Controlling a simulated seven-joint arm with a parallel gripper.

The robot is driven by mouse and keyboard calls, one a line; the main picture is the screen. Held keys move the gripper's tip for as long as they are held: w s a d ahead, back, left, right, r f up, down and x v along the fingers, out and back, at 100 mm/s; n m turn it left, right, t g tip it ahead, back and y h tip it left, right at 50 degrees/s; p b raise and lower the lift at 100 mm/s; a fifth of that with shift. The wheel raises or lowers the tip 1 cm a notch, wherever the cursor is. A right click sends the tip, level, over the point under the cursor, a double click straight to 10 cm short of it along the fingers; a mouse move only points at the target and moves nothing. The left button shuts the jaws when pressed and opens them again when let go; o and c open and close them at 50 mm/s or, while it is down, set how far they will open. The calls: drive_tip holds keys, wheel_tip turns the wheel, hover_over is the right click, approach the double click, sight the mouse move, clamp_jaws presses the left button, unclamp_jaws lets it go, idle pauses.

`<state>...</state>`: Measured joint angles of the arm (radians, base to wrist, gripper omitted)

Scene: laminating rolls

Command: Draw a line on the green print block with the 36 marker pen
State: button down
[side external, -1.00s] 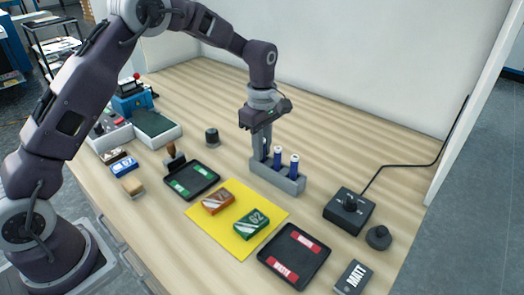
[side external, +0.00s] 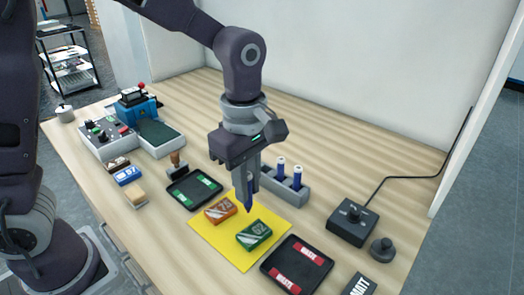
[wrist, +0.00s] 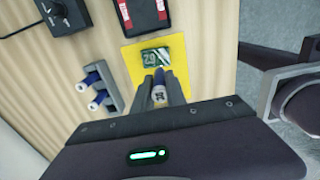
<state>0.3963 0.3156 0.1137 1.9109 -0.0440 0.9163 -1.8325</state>
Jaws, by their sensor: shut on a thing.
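My gripper (side external: 246,178) is shut on a blue marker pen (side external: 249,197), held upright, tip down. In the wrist view the pen (wrist: 158,94) has a pale end with a dark number I cannot read surely. The green print block (side external: 254,235) lies on the yellow mat (side external: 232,257), marked 62 with white stripes. The pen's tip is beyond the block in the side view and appears apart from it. The wrist view shows the green block (wrist: 155,57) just above the pen. My gripper (wrist: 160,90) hides part of the mat there.
An orange block (side external: 220,210) lies beside the green one. A grey holder (side external: 284,190) with two blue pens stands behind. A black tray with red labels (side external: 297,265) and one with green labels (side external: 193,188) flank the mat. A black control box (side external: 350,217) stands right.

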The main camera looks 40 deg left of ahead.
sight(246, 207)
drive_tip(key=shift+s+d+f, duration=0.1)
drive_tip(key=shift+s+f, duration=0.1)
drive_tip(key=shift+f, duration=0.85)
drive_tip(key=shift+s+f, duration=0.15)
drive_tip(key=shift+f, duration=0.95)
drive_tip(key=shift+s+d+f, duration=0.1)
drive_tip(key=shift+s+f, duration=0.1)
drive_tip(key=shift+f, duration=0.85)
drive_tip(key=shift+f, duration=0.4)
drive_tip(key=shift+w, duration=0.1)
drive_tip(key=shift+w+d, duration=0.15)
drive_tip(key=shift+w, duration=1.85)
drive_tip(key=shift+r, duration=0.1)
drive_tip(key=shift+r, duration=2.95)
